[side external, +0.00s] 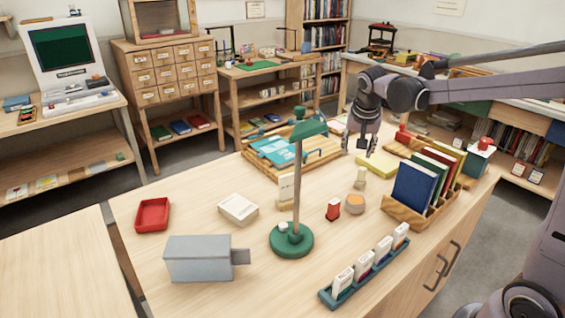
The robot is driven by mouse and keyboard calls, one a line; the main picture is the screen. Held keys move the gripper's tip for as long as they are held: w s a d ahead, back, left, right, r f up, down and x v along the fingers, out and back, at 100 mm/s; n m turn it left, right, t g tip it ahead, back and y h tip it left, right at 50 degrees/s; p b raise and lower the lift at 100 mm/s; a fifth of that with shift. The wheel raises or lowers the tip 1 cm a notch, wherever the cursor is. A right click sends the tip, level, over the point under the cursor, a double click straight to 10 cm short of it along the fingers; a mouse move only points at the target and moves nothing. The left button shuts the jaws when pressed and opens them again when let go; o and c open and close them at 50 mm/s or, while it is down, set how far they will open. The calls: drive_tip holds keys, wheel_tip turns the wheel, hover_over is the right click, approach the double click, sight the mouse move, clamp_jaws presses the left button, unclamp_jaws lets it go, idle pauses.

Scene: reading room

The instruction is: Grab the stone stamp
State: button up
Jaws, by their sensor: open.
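A small beige block (360,179), which looks like the stone stamp, stands upright on the wooden table, right of the lamp's post. My gripper (359,146) is open and empty, pointing down above and behind this block in the picture. Its fingers are apart from it, near a yellow pad (377,164). A round pot with an orange top (355,203) stands just in front of the block. A small red stamp-like piece (333,209) stands to the front left.
A green desk lamp (291,240) stands mid-table. A wooden rack of upright books (428,208) is at right, a blue tray of small boxes (365,272) in front. A wooden tray with blue items (290,152) lies behind. Clear tabletop lies around the red tray (152,214).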

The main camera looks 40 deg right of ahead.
sight(362, 168)
drive_tip(key=w+d+f+m, duration=0.1)
drive_tip(key=w+d+f, duration=0.1)
drive_tip(key=d+f, duration=0.1)
drive_tip(key=w+d+f+m+g, duration=0.1)
drive_tip(key=w+d+f+m, duration=0.1)
drive_tip(key=d+f, duration=0.2)
drive_tip(key=w+d+f+m+g+h, duration=0.1)
drive_tip(key=w+d+f+m, duration=0.1)
drive_tip(key=d+f, duration=0.1)
drive_tip(key=shift+d+f, duration=0.35)
drive_tip(key=shift+s+x, duration=0.15)
drive_tip(key=shift+x, duration=1.35)
drive_tip(key=shift+s+x, duration=0.1)
drive_tip(key=shift+x, duration=1.35)
clamp_jaws()
